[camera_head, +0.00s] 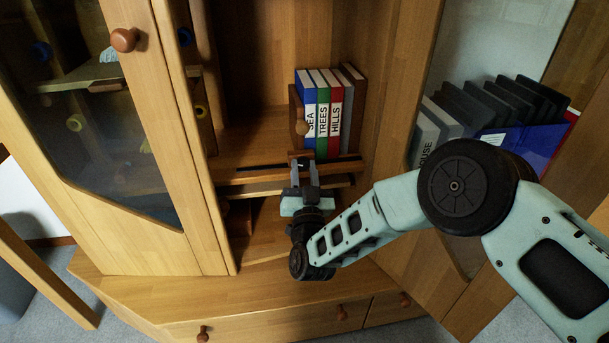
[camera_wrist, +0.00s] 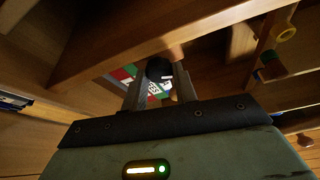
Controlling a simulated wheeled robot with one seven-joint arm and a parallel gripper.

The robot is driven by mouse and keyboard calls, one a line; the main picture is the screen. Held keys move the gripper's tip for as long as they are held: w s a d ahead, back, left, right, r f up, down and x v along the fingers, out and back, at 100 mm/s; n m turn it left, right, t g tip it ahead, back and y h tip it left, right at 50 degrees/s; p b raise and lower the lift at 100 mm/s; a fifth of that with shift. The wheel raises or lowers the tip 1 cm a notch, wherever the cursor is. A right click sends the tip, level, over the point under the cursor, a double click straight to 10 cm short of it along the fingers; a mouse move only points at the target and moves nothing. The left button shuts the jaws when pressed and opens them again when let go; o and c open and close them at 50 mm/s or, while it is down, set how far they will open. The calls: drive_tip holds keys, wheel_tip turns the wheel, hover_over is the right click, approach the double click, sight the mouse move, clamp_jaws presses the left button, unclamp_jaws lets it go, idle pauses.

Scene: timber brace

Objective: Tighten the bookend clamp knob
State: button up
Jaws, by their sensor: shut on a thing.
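The wooden bookend (camera_head: 295,112) stands upright against the left side of a row of books, with a round wooden peg on it. Its clamp block (camera_head: 300,155) sits at the shelf's front edge. My gripper (camera_head: 303,168) reaches up to this block from below and in front. In the wrist view, my gripper (camera_wrist: 158,82) has its two fingers on either side of a dark round knob (camera_wrist: 158,68), and is shut on it. The fingers partly hide the knob. Its turn marks and tightness cannot be told.
The books (camera_head: 328,110) read SEA, TREES and HILLS. The shelf edge (camera_head: 250,175) runs close above my gripper. A glass door (camera_head: 100,150) stands at the left, and a file rack (camera_head: 535,140) at the right. The cabinet's lower ledge (camera_head: 140,290) is clear.

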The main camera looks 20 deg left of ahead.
drive_tip(key=shift+s+a+m+t+h+b, duration=0.15)
drive_tip(key=shift+m+h+b, duration=0.15)
drive_tip(key=shift+m+h, duration=1)
drive_tip(key=shift+w+d+m+t+h+b, duration=0.15)
drive_tip(key=shift+m+h+b, duration=0.25)
drive_tip(key=shift+m, duration=1.6)
drive_tip(key=shift+s+a, duration=0.1)
drive_tip(key=o, duration=1)
drive_tip(key=shift+c, duration=0.2)
